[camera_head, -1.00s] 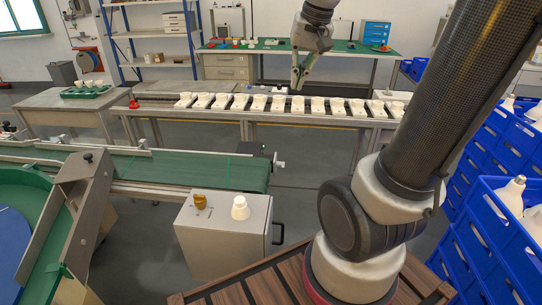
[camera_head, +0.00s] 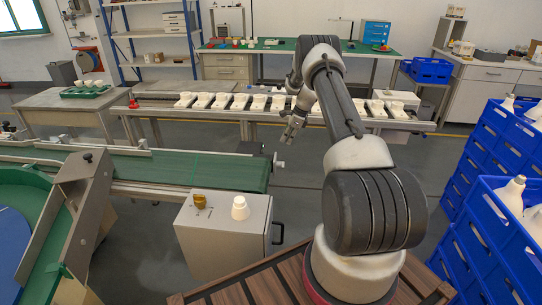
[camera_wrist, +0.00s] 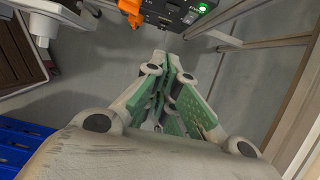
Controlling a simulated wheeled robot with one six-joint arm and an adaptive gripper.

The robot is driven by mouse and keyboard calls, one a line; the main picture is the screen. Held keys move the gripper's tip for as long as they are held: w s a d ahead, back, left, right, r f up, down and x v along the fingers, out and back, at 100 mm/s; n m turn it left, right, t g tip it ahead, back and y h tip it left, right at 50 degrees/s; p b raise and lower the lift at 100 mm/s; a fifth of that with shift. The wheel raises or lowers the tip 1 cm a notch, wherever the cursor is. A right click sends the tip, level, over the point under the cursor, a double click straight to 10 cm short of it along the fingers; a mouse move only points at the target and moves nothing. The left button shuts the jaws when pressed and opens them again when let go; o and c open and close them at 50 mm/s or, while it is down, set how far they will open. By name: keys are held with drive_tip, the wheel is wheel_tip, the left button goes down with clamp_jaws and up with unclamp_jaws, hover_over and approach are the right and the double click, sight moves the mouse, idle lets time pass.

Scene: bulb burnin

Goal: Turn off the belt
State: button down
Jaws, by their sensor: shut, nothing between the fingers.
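The green belt (camera_head: 215,172) runs along the left in the head view and ends near the middle. A dark box (camera_head: 250,148) sits at its far side, by the belt's right end. In the wrist view, a black control panel (camera_wrist: 185,10) with a lit green light (camera_wrist: 203,7) and an orange part (camera_wrist: 131,10) shows at the top edge, partly cut off. I cannot tell which control is the belt's switch. My gripper (camera_head: 286,138) is shut and empty, in the air right of the belt's end; its green-padded fingers (camera_wrist: 170,85) show in the wrist view, apart from the panel.
A long rack (camera_head: 230,114) with a row of white sockets stands just behind my gripper. A grey cabinet (camera_head: 222,240) with a brass and a white fitting stands in front of the belt. Blue crates (camera_head: 480,215) are stacked at the right. Grey floor is open between belt and rack.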

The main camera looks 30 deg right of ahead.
drive_tip(key=shift+d+f, duration=0.15)
drive_tip(key=shift+f, duration=0.25)
drive_tip(key=w+a+f, duration=0.4)
drive_tip(key=a+f, duration=0.2)
drive_tip(key=f, duration=0.2)
drive_tip(key=shift+a+f, duration=0.2)
drive_tip(key=shift+f, duration=0.2)
drive_tip(key=shift+w, duration=0.1)
